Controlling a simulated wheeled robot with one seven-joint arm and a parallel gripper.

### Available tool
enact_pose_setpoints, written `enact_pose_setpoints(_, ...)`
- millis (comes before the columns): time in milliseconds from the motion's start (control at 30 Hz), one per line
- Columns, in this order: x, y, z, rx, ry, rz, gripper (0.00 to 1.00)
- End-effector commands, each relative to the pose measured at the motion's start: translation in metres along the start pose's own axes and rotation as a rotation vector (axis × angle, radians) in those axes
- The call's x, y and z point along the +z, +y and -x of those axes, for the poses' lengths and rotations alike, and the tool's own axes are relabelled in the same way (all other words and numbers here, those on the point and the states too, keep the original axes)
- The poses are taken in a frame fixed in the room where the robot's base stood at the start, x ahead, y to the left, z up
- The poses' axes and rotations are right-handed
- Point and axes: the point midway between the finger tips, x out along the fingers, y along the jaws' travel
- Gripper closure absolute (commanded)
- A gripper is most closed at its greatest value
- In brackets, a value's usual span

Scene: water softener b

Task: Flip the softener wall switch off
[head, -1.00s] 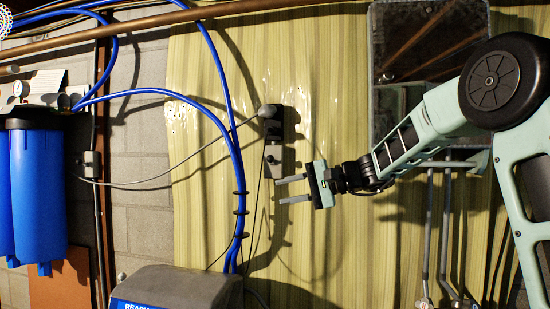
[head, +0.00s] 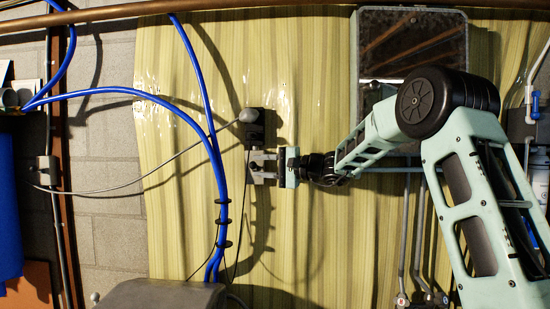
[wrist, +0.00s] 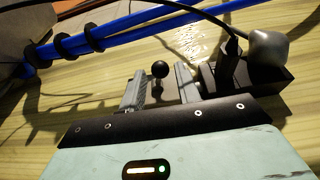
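The wall switch shows in the wrist view as a short black lever with a round ball knob (wrist: 160,69). My gripper (head: 254,166) is at the wall, just below a black outlet box (head: 262,127). In the wrist view, its two grey fingers (wrist: 160,88) are apart, one on each side of the knob, with visible gaps. Nothing is gripped. In the head view, the fingers cover most of the switch, so its lever position cannot be told there.
A grey plug (head: 248,115) with a cord sits in the outlet box. Blue hoses (head: 217,170) run down the wall to the left of my gripper. A dark grey housing (head: 165,294) stands at the bottom. A clear-fronted box (head: 412,40) hangs at the upper right.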

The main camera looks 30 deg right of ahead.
Motion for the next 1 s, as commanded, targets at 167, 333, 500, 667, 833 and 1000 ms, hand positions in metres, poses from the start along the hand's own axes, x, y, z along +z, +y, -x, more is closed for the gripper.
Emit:
enact_pose_setpoints(167,0.000,0.000,-0.012,0.000,0.001,0.001,0.81)
enact_pose_setpoints(333,0.000,0.000,-0.012,0.000,0.001,0.001,0.92)
enact_pose_setpoints(500,0.000,0.003,-0.011,0.000,0.002,0.001,0.92)
enact_pose_setpoints(667,0.000,0.009,-0.011,0.001,0.002,0.000,0.92)
enact_pose_setpoints(833,0.001,0.013,-0.010,0.002,0.003,-0.001,0.92)
enact_pose_setpoints(1000,0.001,0.011,-0.010,0.002,0.004,-0.001,0.92)
